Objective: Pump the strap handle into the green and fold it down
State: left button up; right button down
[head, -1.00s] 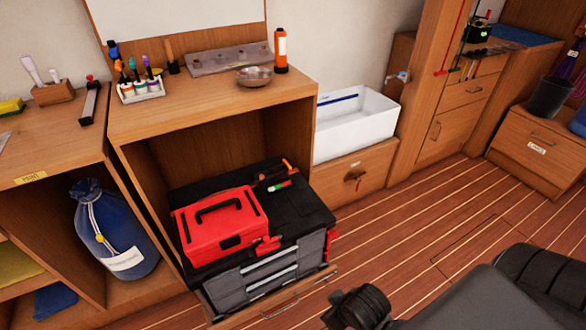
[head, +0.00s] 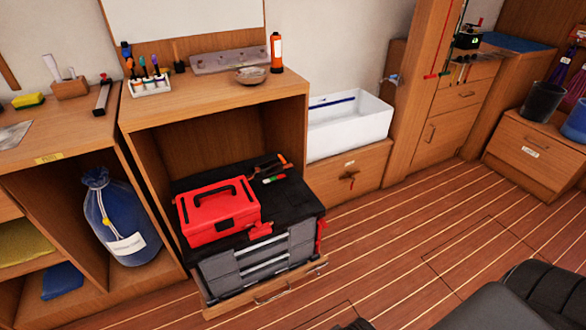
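A red strap (head: 453,38) runs down the wooden post at the upper right. Next to it a small dark device with a bright green patch (head: 467,40) sits above the drawer cabinet; I take it to be the strap's handle unit. It is too small to tell the handle's position or any gauge reading. A small green piece (head: 445,73) shows at the strap's lower end. Neither of my grippers shows; only dark parts of my own body are at the bottom right.
A white bin (head: 350,135) sits on a low drawer unit. A dark bucket (head: 541,102) stands right. The plank floor (head: 415,235) is clear.

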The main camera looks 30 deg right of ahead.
aim_at(273, 163)
jog(key=u, duration=0.25)
jog(key=k, duration=0.15)
jog(key=z, duration=0.8)
jog(key=i, duration=1.05)
jog(key=u, duration=0.65)
